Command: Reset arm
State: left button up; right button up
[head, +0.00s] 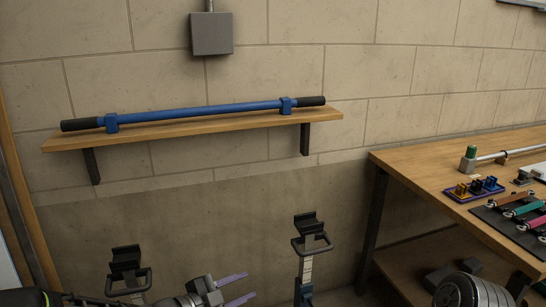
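My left gripper (240,287) is low in the head view, with its two purple fingers apart and nothing visible between them. It points to the right, between two stands, and is well below the wall shelf. My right gripper is not in view. A rounded dark and silver part at the bottom right looks like part of my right arm. A blue tube (210,111) with black ends lies along the wooden shelf (230,125), with a blue clamp near each end.
Stands with black cradles rise at the lower left (127,262) and lower middle (309,240). A wooden workbench (410,168) at right carries a blue tray (473,190), a silver rod (500,156) and several coloured parts on a dark mat. A grey box (211,34) is on the wall.

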pick_arm(q)
jog(key=s+a+f+n+g+y, duration=0.15)
jog(key=s+f+n, duration=0.25)
jog(key=f+n, duration=0.4)
jog(key=s+a+f+n+g+y, duration=0.1)
jog(key=s+f+n+g+y, duration=0.15)
jog(key=s+f+n, duration=0.6)
jog(key=s+d+f+n+g+y, duration=0.25)
jog(key=s+f+g, duration=0.35)
jog(key=s+f, duration=1.05)
notch_tip(320, 180, up, 20)
jog(key=p, duration=1.8)
jog(key=shift+s+d, duration=0.15)
jog(key=shift+s, duration=0.15)
